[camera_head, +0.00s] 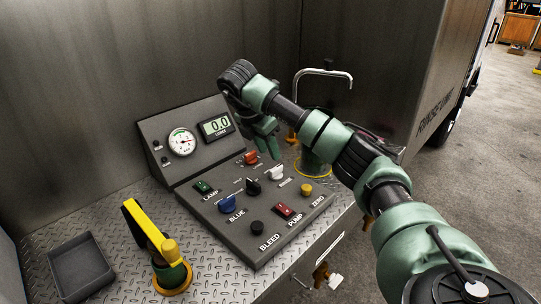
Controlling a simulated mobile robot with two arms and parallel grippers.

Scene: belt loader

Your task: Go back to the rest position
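My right arm reaches in from the lower right, across the right side of the control panel (190,222). My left gripper is out of view.
A yellow-handled lever (143,225) and a dark tray (78,266) are at the left. A bent metal pipe (325,72) stands behind my arm.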

